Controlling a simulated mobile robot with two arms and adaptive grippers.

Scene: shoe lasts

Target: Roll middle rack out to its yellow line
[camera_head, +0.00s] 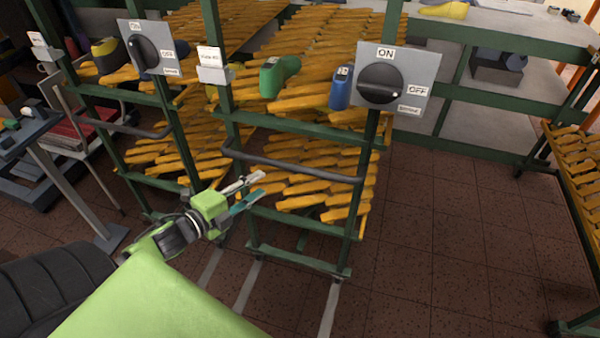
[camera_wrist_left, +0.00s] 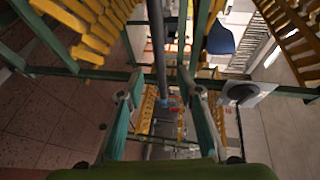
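The middle rack, a green wheeled frame (camera_head: 300,256) with slanted yellow slats, stands in the centre of the head view. Its dark grey push bar (camera_head: 290,166) crosses its front. My left gripper (camera_head: 256,187) is open, its two fingers apart, just in front of and below the left part of this bar. In the left wrist view the open fingers (camera_wrist_left: 164,98) point ahead, with a dark bar (camera_wrist_left: 157,45) showing between them beyond the tips. I cannot tell whether they touch it. No yellow floor line shows. My right gripper is not in view.
A similar rack (camera_head: 150,95) stands close on the left, another (camera_head: 580,180) on the right. ON/OFF dial panels (camera_head: 394,80) sit on the rack fronts. Green (camera_head: 278,76) and blue (camera_head: 341,88) lasts lie on the middle rack. Tiled floor (camera_head: 440,250) to its right is clear.

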